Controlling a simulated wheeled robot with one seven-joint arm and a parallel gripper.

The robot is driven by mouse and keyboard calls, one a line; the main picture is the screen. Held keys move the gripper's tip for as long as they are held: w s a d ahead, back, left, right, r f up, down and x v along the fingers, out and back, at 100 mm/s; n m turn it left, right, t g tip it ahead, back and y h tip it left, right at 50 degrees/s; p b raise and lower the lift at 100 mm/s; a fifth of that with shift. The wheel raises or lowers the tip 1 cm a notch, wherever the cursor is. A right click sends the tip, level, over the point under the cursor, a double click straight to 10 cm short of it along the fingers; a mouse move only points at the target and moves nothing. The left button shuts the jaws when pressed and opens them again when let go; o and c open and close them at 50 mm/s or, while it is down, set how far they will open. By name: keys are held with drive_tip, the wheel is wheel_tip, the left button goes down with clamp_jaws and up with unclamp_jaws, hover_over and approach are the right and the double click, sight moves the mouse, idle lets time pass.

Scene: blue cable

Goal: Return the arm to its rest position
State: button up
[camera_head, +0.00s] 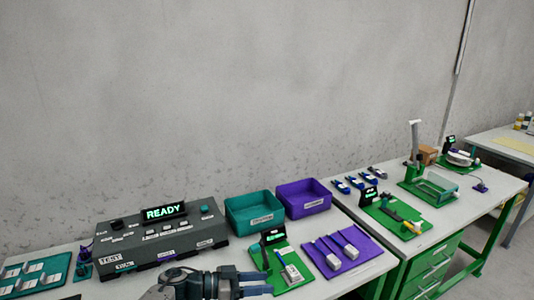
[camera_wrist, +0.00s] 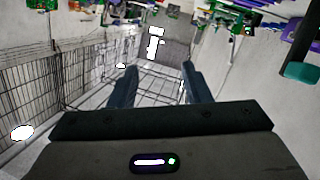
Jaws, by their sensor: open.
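My gripper (camera_head: 268,282) shows at the bottom of the head view, over the front of the near table (camera_head: 232,258). Its two dark fingers are apart. In the wrist view my gripper (camera_wrist: 157,72) is also open, with nothing between its fingers. In the head view its fingertips overlap the left edge of a green board (camera_head: 258,258); I cannot tell the height between them. That board carries a small lit display (camera_head: 273,237) and a white block (camera_head: 292,273). I cannot make out a blue cable in either view.
A grey test box (camera_head: 160,243) reading READY stands left of my gripper. A teal bin (camera_head: 255,212) and a purple bin (camera_head: 303,198) stand behind. A purple mat (camera_head: 345,268) lies to the right. The wrist view shows a wire-mesh cage (camera_wrist: 35,85) beyond the fingers.

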drive_tip(key=s+d+f+n+g+y+b, duration=0.1)
drive_tip(key=s+d+f+n+g+y, duration=0.1)
drive_tip(key=s+d+f+g+y, duration=0.3)
drive_tip(key=d+f+n+g+y+b, duration=0.15)
drive_tip(key=d+y, duration=0.25)
drive_tip(key=d, duration=0.4)
drive_tip(key=s+d+r+n+t+y+b, duration=0.2)
drive_tip(key=s+d+r+n+t+y, duration=0.2)
drive_tip(key=s+r, duration=0.7)
drive_tip(key=n+t+y, duration=0.2)
drive_tip(key=n+y, duration=0.1)
drive_tip(key=n, duration=0.1)
drive_tip(key=shift+s+r+b, duration=0.35)
drive_tip(key=shift+s+r, duration=0.05)
